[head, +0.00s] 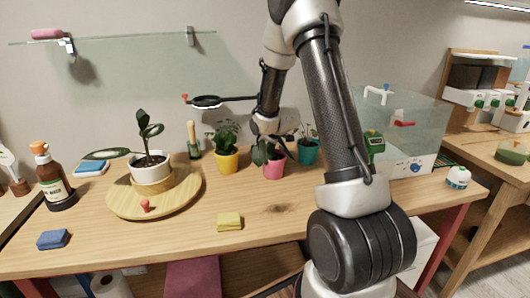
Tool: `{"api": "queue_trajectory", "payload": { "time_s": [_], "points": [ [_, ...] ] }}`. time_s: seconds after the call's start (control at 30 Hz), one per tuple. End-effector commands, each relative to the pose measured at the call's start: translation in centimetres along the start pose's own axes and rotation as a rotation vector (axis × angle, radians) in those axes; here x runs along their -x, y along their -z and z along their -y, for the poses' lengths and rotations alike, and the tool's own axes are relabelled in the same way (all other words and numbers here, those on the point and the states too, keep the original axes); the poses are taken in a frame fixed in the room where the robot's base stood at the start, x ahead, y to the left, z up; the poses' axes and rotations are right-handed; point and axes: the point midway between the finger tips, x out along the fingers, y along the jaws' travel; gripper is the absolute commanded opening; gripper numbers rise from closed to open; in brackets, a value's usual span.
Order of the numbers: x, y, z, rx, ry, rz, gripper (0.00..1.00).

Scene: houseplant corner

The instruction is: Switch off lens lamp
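A black ring on a thin dark arm (207,101), which looks like the lens lamp, hangs level above the back of the wooden table. A small red part (184,98) sits at its left end. The right end of its arm passes to my wrist, and I cannot tell whether they touch. Whether the lamp is lit does not show clearly. My gripper (277,138) is at the end of my bent arm, above the pots. It is small and mostly hidden by the wrist, so its fingers cannot be made out.
A yellow pot (227,162), a pink pot (273,168) and a teal pot (308,154) stand below. A white-potted plant (150,167) is on a round wooden board (188,193). A brown bottle (52,182) stands left, a clear box (405,120) right. The table's front middle is mostly clear.

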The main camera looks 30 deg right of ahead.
Motion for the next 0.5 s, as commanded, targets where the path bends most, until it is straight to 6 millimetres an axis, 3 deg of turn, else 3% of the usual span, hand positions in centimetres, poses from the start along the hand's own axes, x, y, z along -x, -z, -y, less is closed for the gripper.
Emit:
{"api": "queue_trajectory", "payload": {
  "time_s": [0.5],
  "points": [
    [-0.59, -0.94, 0.98, -0.001, 0.013, 0.013, 0.00]
  ]
}}
